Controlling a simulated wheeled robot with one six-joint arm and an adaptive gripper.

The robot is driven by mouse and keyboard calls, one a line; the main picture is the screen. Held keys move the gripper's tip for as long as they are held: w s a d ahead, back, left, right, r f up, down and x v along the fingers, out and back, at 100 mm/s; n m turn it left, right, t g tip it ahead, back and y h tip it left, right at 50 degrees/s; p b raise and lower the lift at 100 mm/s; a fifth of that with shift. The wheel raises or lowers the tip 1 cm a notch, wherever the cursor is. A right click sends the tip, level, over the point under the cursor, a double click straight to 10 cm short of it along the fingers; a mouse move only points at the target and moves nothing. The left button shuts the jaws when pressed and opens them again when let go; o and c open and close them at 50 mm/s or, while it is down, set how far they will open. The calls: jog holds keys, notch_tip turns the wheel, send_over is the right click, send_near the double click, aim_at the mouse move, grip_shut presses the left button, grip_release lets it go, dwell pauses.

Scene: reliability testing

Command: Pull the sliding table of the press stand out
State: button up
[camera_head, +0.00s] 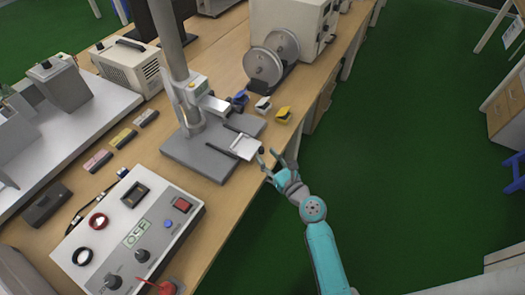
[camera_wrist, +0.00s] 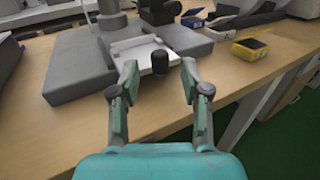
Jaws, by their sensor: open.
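The press stand has a grey base (camera_head: 200,152), an upright column and a gauge head (camera_head: 195,90) above it. Its sliding table (camera_head: 240,146) is a light plate between dark rails on the base, with a black knob (camera_head: 261,151) at its front end. In the wrist view the sliding table (camera_wrist: 133,48) lies ahead, with the black knob (camera_wrist: 160,61) toward me. My gripper (camera_head: 271,161) is open at the table's edge, close to the knob. In the wrist view the open fingers (camera_wrist: 158,78) stand either side of the knob's line; I cannot tell whether either touches it.
A control box (camera_head: 128,228) with buttons and knobs sits at the near left. A machine with round discs (camera_head: 272,60) is farther back.

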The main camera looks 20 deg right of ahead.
jog(key=s+d, duration=0.1)
jog(key=s, duration=0.7)
jog(key=shift+d, duration=0.1)
jog(key=s+a+f+n+g+h, duration=0.2)
jog(key=s+f+n, duration=0.1)
jog(key=s+n, duration=0.55)
jog(key=s+a+f+n+g+h, duration=0.15)
jog(key=s+n, duration=0.45)
jog(key=s, duration=0.6)
jog(key=s+a+r+n, duration=0.3)
jog(key=s+r+n, duration=0.9)
jog(key=n, duration=0.8)
jog(key=s, duration=0.3)
jog(key=shift+y, duration=0.35)
